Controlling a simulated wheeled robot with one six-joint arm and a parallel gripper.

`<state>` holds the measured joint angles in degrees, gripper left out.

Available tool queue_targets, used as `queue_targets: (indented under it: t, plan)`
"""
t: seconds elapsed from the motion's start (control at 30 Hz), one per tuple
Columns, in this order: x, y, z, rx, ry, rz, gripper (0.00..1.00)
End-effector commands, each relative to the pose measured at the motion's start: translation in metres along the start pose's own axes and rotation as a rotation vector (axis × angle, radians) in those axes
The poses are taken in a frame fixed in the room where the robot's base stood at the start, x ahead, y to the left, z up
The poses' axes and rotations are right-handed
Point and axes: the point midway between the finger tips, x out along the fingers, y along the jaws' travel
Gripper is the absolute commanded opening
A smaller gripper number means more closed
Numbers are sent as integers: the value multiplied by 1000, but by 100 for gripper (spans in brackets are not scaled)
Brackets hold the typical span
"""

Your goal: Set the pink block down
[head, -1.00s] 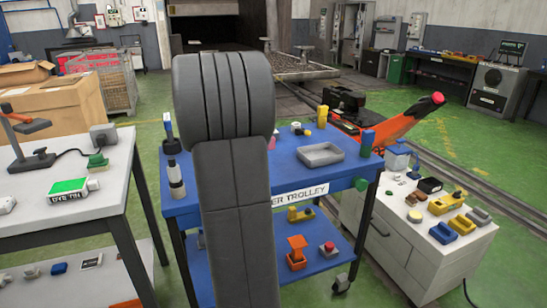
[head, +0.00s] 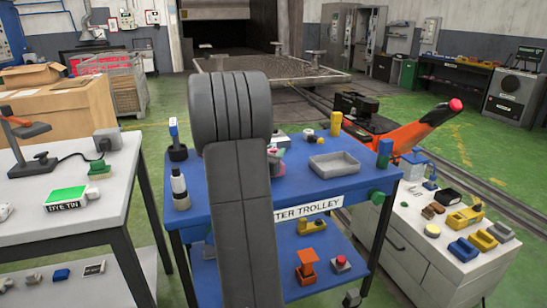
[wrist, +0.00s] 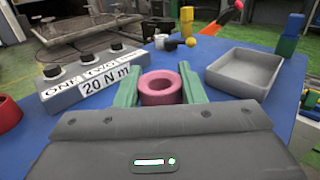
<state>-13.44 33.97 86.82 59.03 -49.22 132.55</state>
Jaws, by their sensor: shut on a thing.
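The pink block (wrist: 160,90) is a thick round ring with a hole in its top, upright in the wrist view. My gripper (wrist: 160,88) has its green fingers on either side of it and is shut on it. It is over the blue trolley top (wrist: 219,116); I cannot tell whether its underside touches the top. In the head view my arm hides most of the gripper and the pink block.
A grey tray (wrist: 243,73) lies to the right. A grey box (wrist: 98,75) with black knobs and "20 N m" label stands to the left. A red ring (wrist: 8,115) is at the far left. Small white and yellow items stand behind. Blue top is bare between block and tray.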

Motion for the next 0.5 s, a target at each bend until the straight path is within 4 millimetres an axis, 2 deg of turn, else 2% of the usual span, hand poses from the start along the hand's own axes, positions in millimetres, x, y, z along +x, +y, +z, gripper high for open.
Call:
queue_targets:
  t: [0.07, 0.47, 0.5]
  plan:
    - [0, 0, -10, 0, 1, 1, 0]
    - [0, 0, -13, 2, -1, 0, 0]
    - [0, 0, -12, 1, 1, 0, 44]
